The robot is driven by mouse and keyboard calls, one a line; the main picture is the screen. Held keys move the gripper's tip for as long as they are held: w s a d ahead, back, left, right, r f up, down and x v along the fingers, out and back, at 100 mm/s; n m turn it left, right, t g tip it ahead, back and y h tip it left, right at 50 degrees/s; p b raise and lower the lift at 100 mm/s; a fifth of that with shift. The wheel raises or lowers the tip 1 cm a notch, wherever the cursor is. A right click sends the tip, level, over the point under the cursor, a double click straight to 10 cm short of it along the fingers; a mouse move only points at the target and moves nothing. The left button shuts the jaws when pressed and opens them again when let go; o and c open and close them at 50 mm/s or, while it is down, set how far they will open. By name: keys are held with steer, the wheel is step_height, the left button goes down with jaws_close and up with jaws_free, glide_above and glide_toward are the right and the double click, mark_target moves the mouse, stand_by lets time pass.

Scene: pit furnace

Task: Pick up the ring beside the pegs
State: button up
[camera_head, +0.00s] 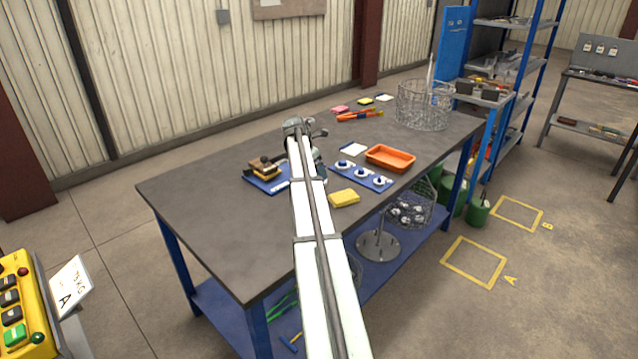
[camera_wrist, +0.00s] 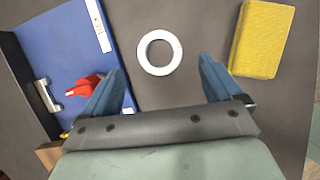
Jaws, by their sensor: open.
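A white ring (camera_wrist: 159,53) lies flat on the dark table top in the wrist view, a little beyond and between my fingertips. My gripper (camera_wrist: 163,75) is open, its two blue fingers spread wide with nothing between them. In the head view my arm hides the ring, and the gripper itself is mostly hidden too. The pegs stand on a blue board (camera_head: 376,184) to the right of my arm, several in a row with white pieces around their bases. The pegs are not in the wrist view.
A yellow sponge (camera_wrist: 262,38) lies right of the ring; it also shows in the head view (camera_head: 344,198). A blue board (camera_wrist: 62,40) with a red part (camera_wrist: 83,87) is close to my left finger. An orange tray (camera_head: 390,157) and wire basket (camera_head: 424,105) stand farther back.

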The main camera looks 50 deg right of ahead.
steer(key=x, duration=0.4)
steer(key=shift+f, duration=0.25)
steer(key=c, duration=1.2)
steer(key=shift+c, duration=0.4)
steer(key=shift+r, duration=0.15)
